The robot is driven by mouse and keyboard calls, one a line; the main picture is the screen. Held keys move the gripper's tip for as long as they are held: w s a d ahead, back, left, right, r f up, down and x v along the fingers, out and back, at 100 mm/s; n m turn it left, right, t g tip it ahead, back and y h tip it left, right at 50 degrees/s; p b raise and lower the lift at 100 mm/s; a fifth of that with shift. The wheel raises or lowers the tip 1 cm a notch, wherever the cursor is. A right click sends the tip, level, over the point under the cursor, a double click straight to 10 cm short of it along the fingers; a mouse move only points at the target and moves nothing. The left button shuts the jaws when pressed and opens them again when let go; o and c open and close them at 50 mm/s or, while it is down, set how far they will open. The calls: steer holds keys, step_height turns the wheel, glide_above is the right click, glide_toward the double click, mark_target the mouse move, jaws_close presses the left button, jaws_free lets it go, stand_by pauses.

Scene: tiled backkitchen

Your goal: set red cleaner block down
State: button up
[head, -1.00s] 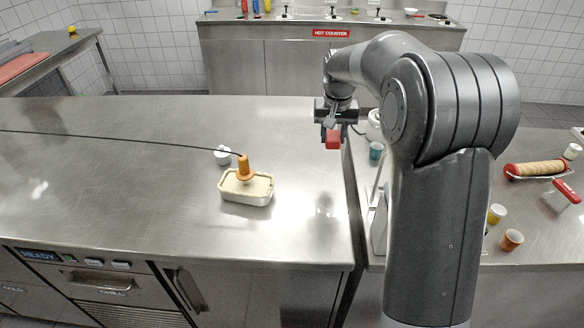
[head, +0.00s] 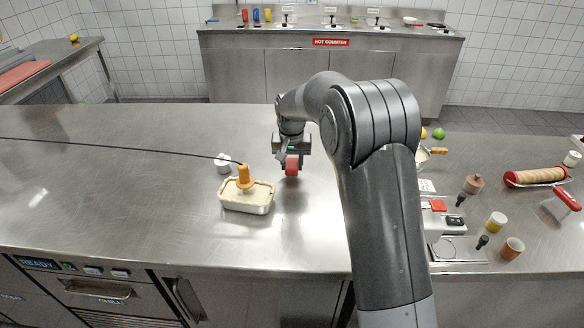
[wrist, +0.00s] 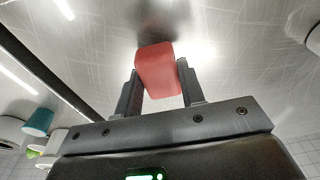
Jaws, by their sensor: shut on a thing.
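The red cleaner block (head: 292,166) is held in my gripper (head: 291,158) over the steel counter (head: 120,190). In the wrist view the block (wrist: 158,72) sits between the two fingers of my gripper (wrist: 160,88), which are shut on it. A reflection of the block shows on the counter beyond it. I cannot tell for sure how high the block is above the surface, but it seems a little above it.
Left of the gripper stand a cream tub (head: 246,200) with an orange-handled tool (head: 245,178) and a small white cup (head: 222,163). Cups, a roller (head: 538,176) and a device (head: 438,207) occupy the right counter. The counter in front of the gripper is clear.

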steer(key=shift+f, duration=0.95)
steer(key=o, duration=1)
steer(key=shift+f, duration=0.1)
